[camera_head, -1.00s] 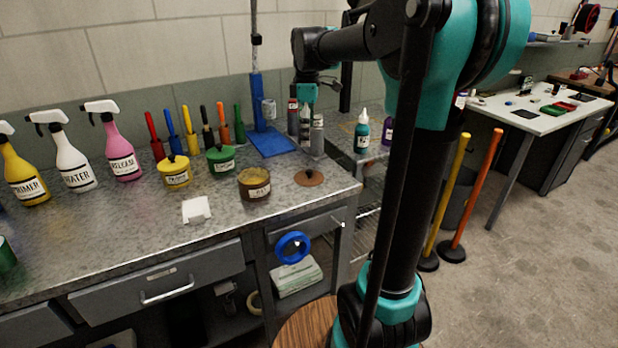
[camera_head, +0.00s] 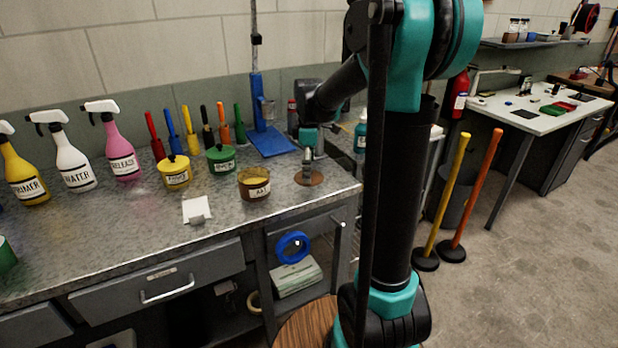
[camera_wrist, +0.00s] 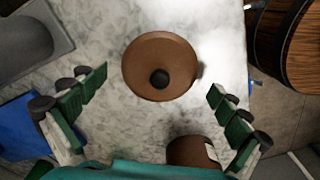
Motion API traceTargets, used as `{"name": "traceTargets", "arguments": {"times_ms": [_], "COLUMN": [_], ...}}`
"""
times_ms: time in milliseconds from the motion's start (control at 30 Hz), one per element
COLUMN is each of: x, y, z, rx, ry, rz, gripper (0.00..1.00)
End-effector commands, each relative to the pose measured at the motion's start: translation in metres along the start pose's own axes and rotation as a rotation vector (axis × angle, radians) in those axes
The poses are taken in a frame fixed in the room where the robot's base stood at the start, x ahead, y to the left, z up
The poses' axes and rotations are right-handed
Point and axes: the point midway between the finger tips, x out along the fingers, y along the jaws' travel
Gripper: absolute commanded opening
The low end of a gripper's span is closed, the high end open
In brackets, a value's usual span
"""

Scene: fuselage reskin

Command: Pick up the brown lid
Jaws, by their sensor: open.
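The brown lid (camera_head: 309,179) lies flat on the grey workbench near its right end. In the wrist view the lid (camera_wrist: 159,66) is a round brown disc with a dark knob at its centre, upper middle. My gripper (camera_head: 307,158) is just above the lid in the head view and hides part of it. In the wrist view my gripper (camera_wrist: 158,80) is open, its green-padded fingers wide apart to the left and right of the lid, with nothing between them in contact. The open brown jar (camera_head: 254,183) stands left of the lid; it also shows in the wrist view (camera_wrist: 188,152).
Green (camera_head: 220,160) and yellow (camera_head: 174,173) lidded pots stand further left. A blue stand (camera_head: 270,142) is behind the lid. A white card (camera_head: 196,210) lies in front of the pots. The bench's right edge is close to the lid.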

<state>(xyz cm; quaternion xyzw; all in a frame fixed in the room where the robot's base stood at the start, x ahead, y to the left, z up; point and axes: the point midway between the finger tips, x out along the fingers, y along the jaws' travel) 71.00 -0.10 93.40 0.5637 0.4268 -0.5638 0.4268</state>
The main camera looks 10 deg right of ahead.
Motion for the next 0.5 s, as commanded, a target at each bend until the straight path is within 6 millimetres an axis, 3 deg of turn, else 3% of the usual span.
{"name": "traceTargets", "arguments": {"times_ms": [233, 500], "x": [0.0020, 0.0018], "y": [0.0001, 0.0001], "z": [0.0000, 0.0000], "rx": [0.000, 0.000], "ry": [0.000, 0.000], "rz": [0.000, 0.000], "gripper": [1.00, 0.68]}}
